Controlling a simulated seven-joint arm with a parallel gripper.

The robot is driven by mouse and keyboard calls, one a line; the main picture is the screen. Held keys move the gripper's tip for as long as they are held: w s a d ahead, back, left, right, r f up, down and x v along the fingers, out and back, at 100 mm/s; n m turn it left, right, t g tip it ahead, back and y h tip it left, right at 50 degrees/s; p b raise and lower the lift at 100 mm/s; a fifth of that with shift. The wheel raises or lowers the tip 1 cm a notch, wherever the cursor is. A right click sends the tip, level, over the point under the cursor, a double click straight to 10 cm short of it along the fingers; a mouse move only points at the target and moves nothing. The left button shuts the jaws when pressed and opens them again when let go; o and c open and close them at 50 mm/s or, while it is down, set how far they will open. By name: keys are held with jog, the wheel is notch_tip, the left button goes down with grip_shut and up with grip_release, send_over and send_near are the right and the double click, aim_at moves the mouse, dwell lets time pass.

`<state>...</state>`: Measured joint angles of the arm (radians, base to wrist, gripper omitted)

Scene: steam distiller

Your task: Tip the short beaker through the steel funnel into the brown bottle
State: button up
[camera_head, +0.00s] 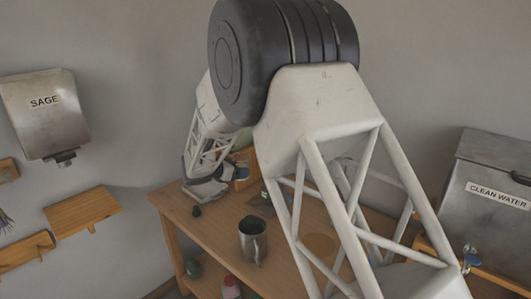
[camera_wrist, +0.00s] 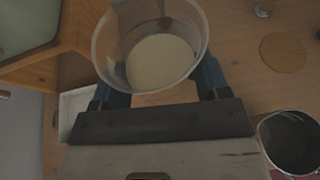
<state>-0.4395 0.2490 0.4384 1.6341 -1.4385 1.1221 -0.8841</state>
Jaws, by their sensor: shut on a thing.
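In the wrist view, my gripper (camera_wrist: 160,84) is shut on a clear short beaker (camera_wrist: 150,87), with one dark finger on each side of it. Pale, cream-coloured contents show inside the beaker. The wooden table lies below it. I cannot make out the steel funnel in either view. A small dark bottle (camera_head: 266,197) stands partly behind my arm in the head view; I cannot tell whether it is the brown bottle.
A metal jug (camera_head: 252,241) stands on the wooden table (camera_head: 215,232), and a metal vessel (camera_wrist: 290,143) shows at the wrist view's lower right. A round cork mat (camera_wrist: 284,53) lies bare. A clean water tank (camera_head: 490,200) stands right; a SAGE dispenser (camera_head: 45,120) hangs left.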

aim_at(248, 163)
jog(key=shift+s+d+r+m+g+h, duration=0.25)
jog(key=shift+s+m+g, duration=0.1)
jog(key=shift+s, duration=0.2)
jog(key=shift+s+d+r+m+g+h, duration=0.1)
jog(key=shift+s+r+m+g+h, duration=0.15)
jog(key=shift+s, duration=0.25)
jog(key=shift+s+d+r+m+g+h, duration=0.2)
jog(key=shift+s+r+m+g, duration=0.15)
jog(key=shift+s, duration=0.2)
jog(key=shift+w+d, duration=0.1)
jog(key=shift+w+d+r+n+g+y, duration=0.3)
jog(key=shift+w+r+g+y, duration=0.2)
jog(key=shift+g+y, duration=0.25)
jog(key=shift+w+d+r+n+g+y, duration=0.15)
jog(key=shift+w+d+r+g+y, duration=0.25)
jog(key=shift+r+g+y, duration=0.3)
jog(key=shift+w+d+r+n+g+y, duration=0.15)
jog(key=shift+w+d+r+g+y, duration=0.3)
jog(key=shift+w+g+y, duration=0.1)
jog(key=shift+w+d+r+n+g+y, duration=0.15)
jog(key=shift+w+d+r+g+y, duration=0.2)
jog(key=shift+w+g+y, duration=0.2)
jog(key=shift+r+y, duration=0.2)
jog(key=shift+y, duration=0.05)
jog(key=shift+w+d+r+n+g+y, duration=0.15)
jog(key=shift+r+n+g+y, duration=0.25)
jog(key=shift+r+g+y, duration=0.8)
